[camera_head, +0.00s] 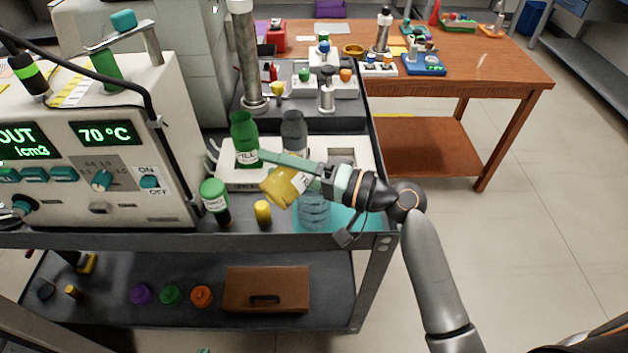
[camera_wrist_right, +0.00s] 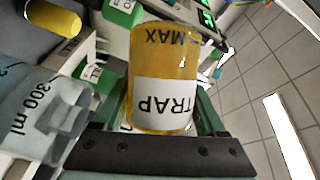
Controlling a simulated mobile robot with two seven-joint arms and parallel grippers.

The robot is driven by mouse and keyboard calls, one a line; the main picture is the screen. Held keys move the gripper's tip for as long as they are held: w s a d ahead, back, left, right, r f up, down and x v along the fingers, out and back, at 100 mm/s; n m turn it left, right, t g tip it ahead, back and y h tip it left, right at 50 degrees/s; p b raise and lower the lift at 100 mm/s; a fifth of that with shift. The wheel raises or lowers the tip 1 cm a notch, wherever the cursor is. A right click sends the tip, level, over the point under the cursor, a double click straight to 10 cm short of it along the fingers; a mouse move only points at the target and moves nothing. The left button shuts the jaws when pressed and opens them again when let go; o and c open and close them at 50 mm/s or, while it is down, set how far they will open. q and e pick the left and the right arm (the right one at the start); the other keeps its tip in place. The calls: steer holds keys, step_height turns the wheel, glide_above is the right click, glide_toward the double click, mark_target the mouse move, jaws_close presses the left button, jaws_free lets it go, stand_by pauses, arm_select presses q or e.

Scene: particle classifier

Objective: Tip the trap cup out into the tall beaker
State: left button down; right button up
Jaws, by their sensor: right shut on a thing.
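The trap cup (camera_head: 283,190) is yellow with a white TRAP label. It is tilted in the green fingers of my right gripper (camera_head: 283,168), above the cart's front edge. In the right wrist view the cup (camera_wrist_right: 162,65) shows its label and MAX mark upside down, between the fingers. The tall beaker (camera_head: 314,212) is clear and bluish, standing on a teal mat just below and right of the cup. In the right wrist view the beaker (camera_wrist_right: 40,115) shows a 300 ml mark, left of the cup. I cannot tell whether anything flows out. My left gripper is out of view.
A green-capped bottle (camera_head: 215,200) and a yellow cylinder (camera_head: 263,213) stand left of the beaker. Behind is a white holder (camera_head: 240,176) with a green bottle (camera_head: 244,138) and a grey bottle (camera_head: 294,133). The heater unit (camera_head: 130,190) fills the left. A wooden table (camera_head: 500,75) is at the back.

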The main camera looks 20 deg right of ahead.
steer(key=shift+w+d+r+m+y, duration=0.3)
steer(key=shift+d+m, duration=0.25)
steer(key=shift+m, duration=0.25)
steer(key=shift+w+d+r+m+t+b, duration=0.2)
steer(key=shift+m+t, duration=0.25)
steer(key=shift+m, duration=0.45)
steer(key=shift+w+d+r+m+t+b, duration=0.2)
steer(key=shift+m+t, duration=0.25)
steer(key=shift+m, duration=0.45)
stand_by(1.1)
steer(key=shift+w+d+r+m+t, duration=0.1)
steer(key=shift+d+m+t, duration=0.2)
steer(key=shift+m, duration=0.4)
steer(key=shift+d+r+m+t, duration=0.1)
steer(key=shift+m+t, duration=0.25)
steer(key=shift+m, duration=0.35)
steer(key=shift+w+d+r+m+t, duration=0.15)
steer(key=shift+m+t, duration=0.2)
steer(key=shift+m, duration=0.35)
stand_by(0.6)
steer(key=shift+d+r+m+t+p, duration=0.2)
steer(key=shift+r+m+t, duration=0.15)
steer(key=shift+m, duration=0.3)
steer(key=shift+d+r+m+t+p, duration=0.15)
steer(key=shift+r+m+t, duration=0.15)
steer(key=shift+m, duration=0.35)
